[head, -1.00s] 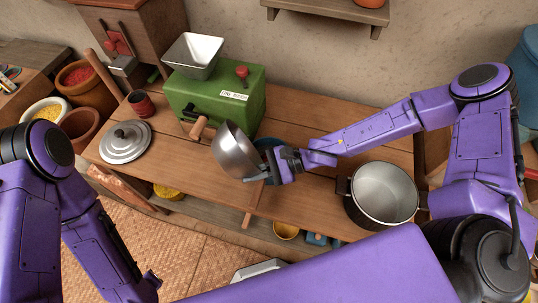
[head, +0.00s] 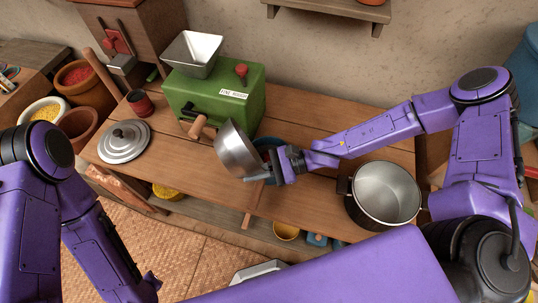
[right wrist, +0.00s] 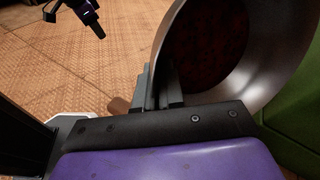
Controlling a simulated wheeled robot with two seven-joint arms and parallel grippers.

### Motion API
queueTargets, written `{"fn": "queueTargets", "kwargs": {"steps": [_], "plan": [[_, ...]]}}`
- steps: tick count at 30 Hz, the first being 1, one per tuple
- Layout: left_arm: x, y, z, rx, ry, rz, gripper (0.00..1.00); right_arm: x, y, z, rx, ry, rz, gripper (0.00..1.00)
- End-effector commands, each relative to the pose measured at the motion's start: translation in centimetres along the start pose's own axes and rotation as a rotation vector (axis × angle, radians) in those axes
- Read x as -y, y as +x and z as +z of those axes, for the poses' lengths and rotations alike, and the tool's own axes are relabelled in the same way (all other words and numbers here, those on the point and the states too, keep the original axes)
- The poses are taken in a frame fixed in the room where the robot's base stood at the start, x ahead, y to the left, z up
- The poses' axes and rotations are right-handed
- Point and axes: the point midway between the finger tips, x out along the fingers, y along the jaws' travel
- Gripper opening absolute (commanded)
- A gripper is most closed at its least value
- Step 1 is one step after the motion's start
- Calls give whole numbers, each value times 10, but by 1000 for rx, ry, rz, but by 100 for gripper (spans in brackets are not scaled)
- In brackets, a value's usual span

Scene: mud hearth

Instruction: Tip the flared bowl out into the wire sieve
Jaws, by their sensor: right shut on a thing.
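The flared bowl (head: 236,151) is shiny steel and tilted steeply on its side above the wooden bench. My right gripper (head: 268,177) is shut on its rim. In the right wrist view the bowl (right wrist: 262,22) shows a dark red mass inside, and the gripper fingers (right wrist: 158,92) sit at its edge.
A green mill (head: 215,100) with a steel hopper (head: 193,54) and wooden crank handle stands close behind the bowl. A grey lid (head: 124,141) and red cup (head: 139,102) are to the left. A steel pot (head: 386,192) stands right. Bare bench (head: 310,205) lies between pot and bowl.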

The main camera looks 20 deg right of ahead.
Motion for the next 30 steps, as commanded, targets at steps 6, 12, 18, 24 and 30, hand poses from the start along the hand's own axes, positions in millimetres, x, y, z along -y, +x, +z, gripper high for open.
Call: {"fn": "queueTargets", "kwargs": {"steps": [6, 12, 18, 24, 30], "plan": [[0, 1, 0, 0, 0, 0, 43, 0, 0, 0, 10, 2, -3, 0], [1, -7, -3, 0, 0, 0, 43, 5, -5, 10, 21, 6, -7, 0], [1, -12, -5, 0, 0, 0, 43, 9, -10, 19, 36, 10, -11, 0], [2, -18, -7, 0, 0, 0, 43, 13, -14, 28, 48, 14, -14, 0], [2, -23, -10, 0, 0, 0, 43, 16, -18, 36, 61, 18, -18, 0]]}}
